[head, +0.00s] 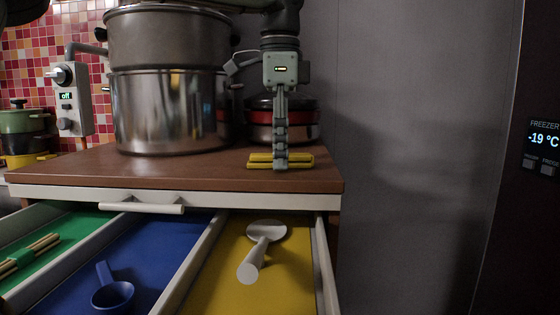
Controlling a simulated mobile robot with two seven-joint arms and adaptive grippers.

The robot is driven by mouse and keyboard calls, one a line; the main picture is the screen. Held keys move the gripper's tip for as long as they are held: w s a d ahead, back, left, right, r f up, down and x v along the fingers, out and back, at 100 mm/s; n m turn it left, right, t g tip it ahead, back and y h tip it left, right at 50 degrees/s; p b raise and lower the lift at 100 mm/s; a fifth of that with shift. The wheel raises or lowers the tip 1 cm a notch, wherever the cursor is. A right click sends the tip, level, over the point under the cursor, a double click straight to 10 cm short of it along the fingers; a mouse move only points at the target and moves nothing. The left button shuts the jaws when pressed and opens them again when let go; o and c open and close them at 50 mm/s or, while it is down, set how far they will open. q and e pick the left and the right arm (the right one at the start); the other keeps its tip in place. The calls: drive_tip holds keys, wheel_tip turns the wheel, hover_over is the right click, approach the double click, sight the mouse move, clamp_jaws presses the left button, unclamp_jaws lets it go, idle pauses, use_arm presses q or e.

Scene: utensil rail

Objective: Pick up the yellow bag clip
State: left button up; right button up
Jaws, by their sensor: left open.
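The yellow bag clip (301,160) lies on the brown wooden countertop near its right front corner. It looks like two parallel yellow bars running left to right. My left gripper (281,163) points straight down over the clip and is open. I see its fingers edge-on; the near finger crosses in front of the clip's middle and hides that part. Whether the far finger is behind the clip, or anything touches it, I cannot tell. My right gripper is not in view.
Large steel pots (170,110) stand left of the gripper, and a red-banded pot (300,125) stands close behind it. A grey wall panel (410,150) is to the right.

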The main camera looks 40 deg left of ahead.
use_arm(q)
drive_tip(key=c, duration=1)
drive_tip(key=shift+r, duration=0.1)
